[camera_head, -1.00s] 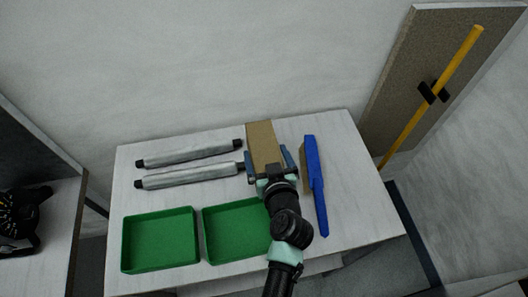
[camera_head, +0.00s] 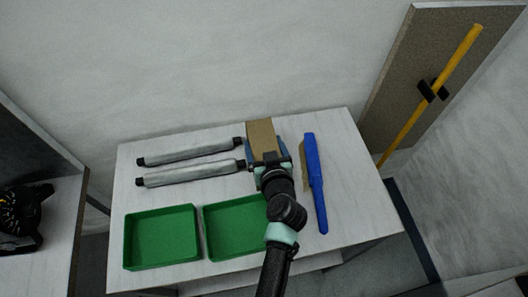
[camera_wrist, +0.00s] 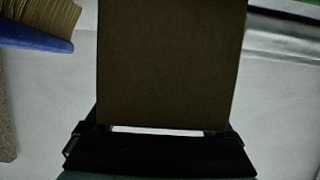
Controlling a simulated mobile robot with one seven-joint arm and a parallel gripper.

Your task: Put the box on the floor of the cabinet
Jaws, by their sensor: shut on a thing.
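The brown box (camera_head: 261,134) is at the back middle of the white cabinet top in the head view. My gripper (camera_head: 266,156) is shut on it, with fingers on its two sides. In the wrist view the box (camera_wrist: 172,65) fills the middle, in front of the gripper base. I cannot tell whether the box touches the surface or is held just above it. The white cabinet (camera_head: 355,205) shows its top and a part of its lower front; its floor is mostly hidden under the top and behind my arm.
Two grey rollers (camera_head: 190,173) lie left of the box. Two green trays (camera_head: 160,237) stand at the front left. A blue-handled brush (camera_head: 315,185) lies to the right. A board with a yellow bar (camera_head: 430,92) stands at the back right. The top's right end is clear.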

